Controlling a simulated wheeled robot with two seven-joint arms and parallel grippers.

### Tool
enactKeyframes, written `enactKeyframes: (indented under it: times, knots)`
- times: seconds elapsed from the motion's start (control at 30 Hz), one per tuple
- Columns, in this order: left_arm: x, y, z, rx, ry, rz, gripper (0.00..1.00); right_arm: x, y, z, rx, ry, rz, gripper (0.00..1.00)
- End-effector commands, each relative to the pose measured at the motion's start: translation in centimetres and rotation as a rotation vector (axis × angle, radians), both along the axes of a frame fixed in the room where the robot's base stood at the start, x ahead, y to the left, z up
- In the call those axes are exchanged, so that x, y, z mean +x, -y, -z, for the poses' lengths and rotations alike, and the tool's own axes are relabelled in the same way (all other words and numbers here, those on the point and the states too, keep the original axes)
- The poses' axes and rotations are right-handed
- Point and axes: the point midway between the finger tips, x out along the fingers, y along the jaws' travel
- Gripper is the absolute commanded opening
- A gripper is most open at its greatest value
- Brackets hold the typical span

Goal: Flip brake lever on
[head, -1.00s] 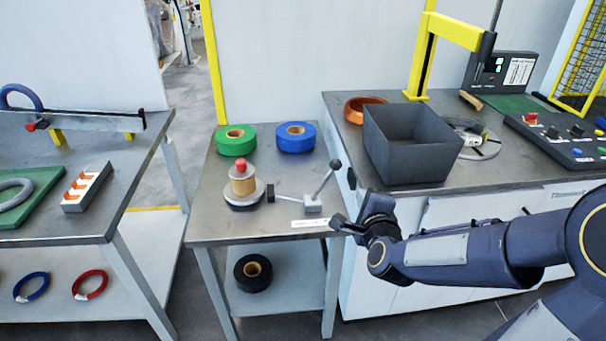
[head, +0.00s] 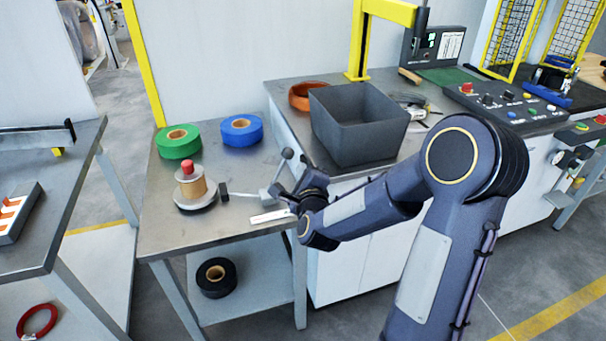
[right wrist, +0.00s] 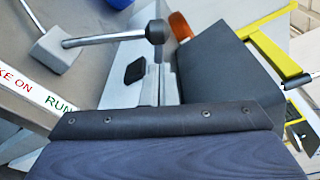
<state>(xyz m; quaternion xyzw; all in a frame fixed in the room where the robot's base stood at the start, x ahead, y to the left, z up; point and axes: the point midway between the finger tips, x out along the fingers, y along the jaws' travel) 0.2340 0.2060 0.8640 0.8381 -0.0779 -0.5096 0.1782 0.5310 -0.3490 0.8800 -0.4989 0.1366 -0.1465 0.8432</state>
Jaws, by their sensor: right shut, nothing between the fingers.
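The brake lever (head: 281,169) is a thin metal rod with a dark ball knob, on a small grey block on the small table. In the head view it slants up and to the right from the block. In the right wrist view the lever (right wrist: 105,39) reaches right to its knob, just beyond my fingertips. A white label strip (head: 270,216) lies in front; the right wrist view shows "KE ON" and "RUN" on it. My right gripper (head: 287,192) is shut and empty, close beside the lever's block; contact cannot be told. My left gripper is not in view.
A spool (head: 192,188) with a red top stands left of the lever. Green tape (head: 178,142) and blue tape (head: 241,130) lie behind. A dark grey bin (head: 360,125) stands on the right-hand bench, close to my right arm. Black tape (head: 216,277) lies on the lower shelf.

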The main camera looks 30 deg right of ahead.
Motion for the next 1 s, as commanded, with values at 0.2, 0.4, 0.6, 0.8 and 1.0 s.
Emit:
enactKeyframes:
  times: [0.2, 0.4, 0.6, 0.8, 1.0]
  knots:
    - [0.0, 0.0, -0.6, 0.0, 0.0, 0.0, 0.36, 3.6, 1.6, 0.3, 0.001, -0.002, 0.001, 0.0]
    - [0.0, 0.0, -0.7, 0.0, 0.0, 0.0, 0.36, 5.2, 2.2, 0.4, 0.0, 0.0, 0.001, 0.0]
    - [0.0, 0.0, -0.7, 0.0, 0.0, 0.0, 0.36, 5.5, 2.3, 0.5, -0.001, -0.001, -0.001, 0.0]
    - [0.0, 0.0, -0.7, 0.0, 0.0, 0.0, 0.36, 5.5, 2.3, 0.5, -0.001, 0.0, 0.0, 0.0]
    - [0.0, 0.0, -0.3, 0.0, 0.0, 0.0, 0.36, 5.6, 1.9, 0.3, -0.029, -0.005, -0.002, 0.0]
